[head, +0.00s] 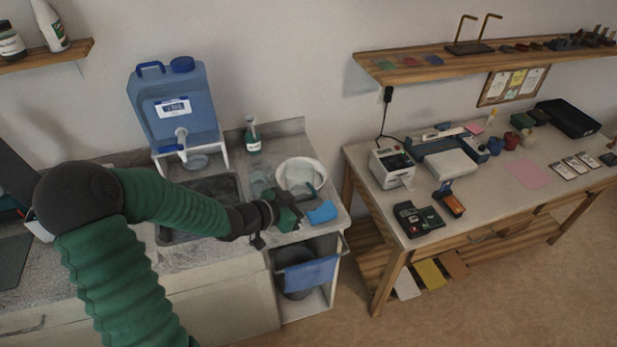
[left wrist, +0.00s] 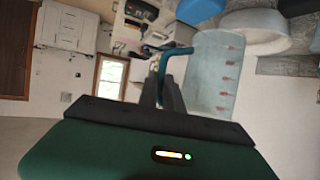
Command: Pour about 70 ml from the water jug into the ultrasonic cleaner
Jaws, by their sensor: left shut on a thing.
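The water jug is a clear jug (left wrist: 212,75) with red marks and a teal handle (left wrist: 178,52), large in the left wrist view. In the head view it appears as a pale clear shape (head: 262,178) beside the sink. My left gripper (head: 284,212) is shut on its handle at the counter's right end; the fingers (left wrist: 165,92) show in the wrist view. I cannot tell the water level or whether the jug touches the counter. The ultrasonic cleaner is probably the grey-and-white unit (head: 448,163) on the right workbench. My right gripper is out of view.
A blue water canister (head: 175,105) with a tap stands behind the sink (head: 205,190). A white basin (head: 301,175), green bottle (head: 253,138) and blue sponge (head: 322,212) are near the gripper. A gap separates counter and workbench (head: 365,190), which holds a white device (head: 391,168).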

